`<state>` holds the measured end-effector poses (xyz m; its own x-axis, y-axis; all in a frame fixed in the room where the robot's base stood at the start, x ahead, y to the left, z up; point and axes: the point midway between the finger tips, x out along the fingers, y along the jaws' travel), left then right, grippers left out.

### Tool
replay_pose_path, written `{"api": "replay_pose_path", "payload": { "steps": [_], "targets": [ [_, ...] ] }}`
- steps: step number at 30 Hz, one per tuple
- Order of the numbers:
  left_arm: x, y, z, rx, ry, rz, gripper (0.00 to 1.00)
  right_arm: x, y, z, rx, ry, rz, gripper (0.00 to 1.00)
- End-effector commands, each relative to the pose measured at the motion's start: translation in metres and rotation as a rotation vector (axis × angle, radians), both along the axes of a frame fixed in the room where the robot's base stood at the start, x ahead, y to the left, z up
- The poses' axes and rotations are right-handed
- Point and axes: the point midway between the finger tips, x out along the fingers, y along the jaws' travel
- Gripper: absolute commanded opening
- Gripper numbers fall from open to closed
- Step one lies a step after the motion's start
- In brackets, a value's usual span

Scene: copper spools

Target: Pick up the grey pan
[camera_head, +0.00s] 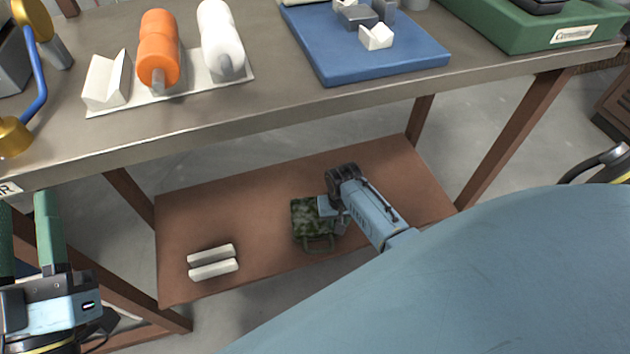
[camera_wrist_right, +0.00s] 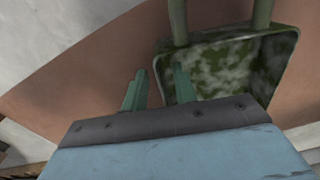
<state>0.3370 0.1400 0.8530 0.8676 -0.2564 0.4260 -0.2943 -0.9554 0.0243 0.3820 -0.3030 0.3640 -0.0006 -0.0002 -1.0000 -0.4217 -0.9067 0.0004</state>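The pan (camera_head: 304,212) stands on the brown lower shelf under the table. It looks dark green and mottled rather than grey, with a handle toward the shelf's front edge. In the right wrist view the pan (camera_wrist_right: 237,67) fills the upper right, and two handle bars run up out of the picture. My left gripper (camera_head: 25,203) is open and empty at the far left.
The tabletop (camera_head: 275,108) overhangs the shelf and holds orange and white spools, a blue tray (camera_head: 345,68) and a green case (camera_head: 535,36). Table legs stand at the shelf's corners.

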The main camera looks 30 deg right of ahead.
Motion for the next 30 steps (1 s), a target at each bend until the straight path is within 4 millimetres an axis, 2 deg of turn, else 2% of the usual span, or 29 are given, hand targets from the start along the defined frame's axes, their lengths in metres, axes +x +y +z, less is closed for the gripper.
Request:
{"api": "replay_pose_path", "payload": {
  "steps": [8, 14, 30],
  "targets": [
    [-0.0006, -0.0001, 0.0017, -0.004, -0.008, 0.000, 0.36, 0.0003, 0.0003, -0.0001, 0.001, 0.000, 0.000, 0.27],
    [-0.0006, -0.0001, 0.0015, -0.002, -0.008, 0.000, 0.36, 0.0003, 0.0003, -0.0001, 0.000, -0.001, 0.000, 0.01],
    [-0.0001, -0.0003, 0.0014, -0.001, -0.002, 0.000, 0.36, 0.0006, 0.0002, 0.0013, 0.000, -0.002, 0.000, 0.00]
  ]
}}
